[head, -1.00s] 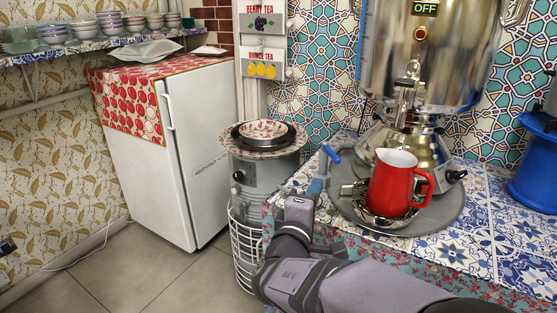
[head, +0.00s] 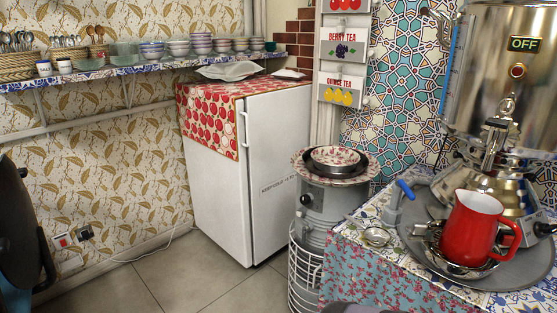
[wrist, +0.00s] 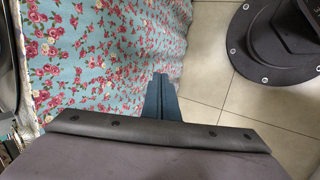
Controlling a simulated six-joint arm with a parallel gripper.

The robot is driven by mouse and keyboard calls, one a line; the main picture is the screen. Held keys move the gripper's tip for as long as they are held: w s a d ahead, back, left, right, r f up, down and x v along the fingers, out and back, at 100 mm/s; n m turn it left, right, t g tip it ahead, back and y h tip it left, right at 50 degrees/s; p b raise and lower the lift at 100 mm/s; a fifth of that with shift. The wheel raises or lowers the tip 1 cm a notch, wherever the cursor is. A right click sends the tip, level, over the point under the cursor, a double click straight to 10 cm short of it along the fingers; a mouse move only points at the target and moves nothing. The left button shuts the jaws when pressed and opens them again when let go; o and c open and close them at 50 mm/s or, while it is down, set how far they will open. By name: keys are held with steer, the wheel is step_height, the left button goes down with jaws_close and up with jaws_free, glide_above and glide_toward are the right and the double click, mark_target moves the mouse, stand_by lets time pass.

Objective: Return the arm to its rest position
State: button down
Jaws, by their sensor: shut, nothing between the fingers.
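My gripper (wrist: 163,98) shows in the wrist view with its dark fingers together and nothing between them. It is beside the pink-flowered turquoise cloth (wrist: 105,55) and above the tiled floor (wrist: 210,88), apart from any object. In the head view only a dark piece of my arm shows at the bottom edge, and the fingers are out of frame. The red pitcher (head: 470,228) stands upright on the round grey tray (head: 515,280), in front of the metal samovar (head: 487,75).
The counter's cloth-covered side (head: 375,275) is close to my gripper. A small stove with a patterned bowl (head: 336,155) stands left of the counter. A white fridge (head: 275,150) is farther back, with open floor (head: 170,280) before it. A dish shelf (head: 150,65) runs along the wall.

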steer(key=s+a+f+m+g+y, duration=0.35)
steer(key=s+a+m+y, duration=0.2)
steer(key=a+m, duration=0.2)
step_height(320, 180, up, 31)
steer(key=s+d+m+p, duration=0.1)
steer(key=d+p, duration=0.1)
steer(key=p, duration=3)
steer(key=shift+r+t, duration=0.15)
steer(key=shift+t, duration=0.2)
